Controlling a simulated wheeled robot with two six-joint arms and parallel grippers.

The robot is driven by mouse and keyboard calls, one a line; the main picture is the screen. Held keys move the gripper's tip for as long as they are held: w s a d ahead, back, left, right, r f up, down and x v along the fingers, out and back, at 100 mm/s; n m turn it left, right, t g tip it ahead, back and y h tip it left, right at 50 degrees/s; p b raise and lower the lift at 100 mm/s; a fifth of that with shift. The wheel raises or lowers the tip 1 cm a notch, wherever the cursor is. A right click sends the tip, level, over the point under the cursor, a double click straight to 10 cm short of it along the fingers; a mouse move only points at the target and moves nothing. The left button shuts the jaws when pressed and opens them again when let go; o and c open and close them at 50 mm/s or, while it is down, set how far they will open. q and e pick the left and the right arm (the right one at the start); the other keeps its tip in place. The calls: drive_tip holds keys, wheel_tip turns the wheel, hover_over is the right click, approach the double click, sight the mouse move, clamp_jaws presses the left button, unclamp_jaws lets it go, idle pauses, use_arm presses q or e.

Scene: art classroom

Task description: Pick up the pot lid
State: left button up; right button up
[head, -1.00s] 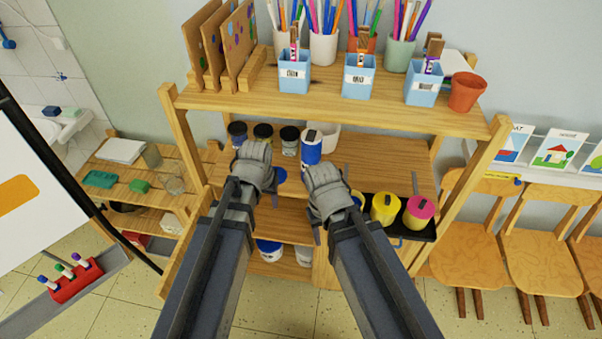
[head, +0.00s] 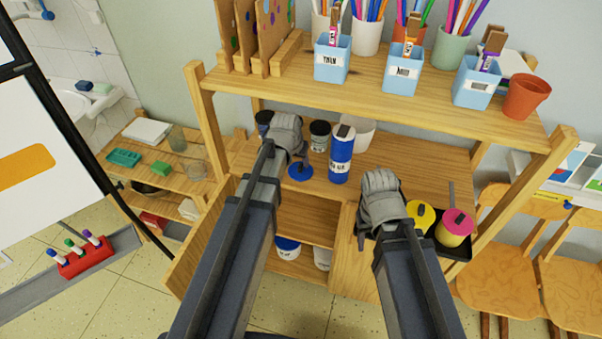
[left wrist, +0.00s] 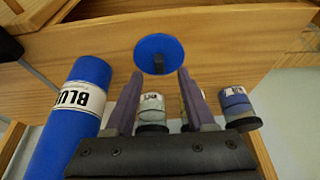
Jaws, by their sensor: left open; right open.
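The pot lid, a round blue disc (head: 300,173) with a small dark knob, lies on the middle shelf, left of a tall blue paint bottle (head: 341,155). In the left wrist view the lid (left wrist: 157,48) is just beyond my fingertips, centred between them, with its knob towards me. My left gripper (head: 291,140) is open and empty above and behind the lid in the head view; it also shows in the left wrist view (left wrist: 158,72). My right gripper (head: 381,200) is open, right of the bottle; its fingers are mostly hidden.
Small jars (head: 320,134) and a white container (head: 358,134) stand behind the lid. Yellow (head: 421,217) and pink (head: 455,228) pots sit in a black tray (head: 458,250) at right. The upper shelf (head: 290,88) overhangs at the back. Bare shelf (head: 425,168) lies right of the bottle.

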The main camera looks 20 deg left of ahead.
sight(300, 166)
use_arm(q)
drive_tip(key=shift+w+b+x, duration=0.1)
drive_tip(key=shift+b+x, duration=1.1)
drive_tip(key=shift+x, duration=0.1)
drive_tip(key=shift+w+b+x, duration=0.15)
drive_tip(key=shift+b+x, duration=1)
drive_tip(key=shift+x, duration=0.15)
drive_tip(key=shift+r, duration=0.15)
clamp_jaws()
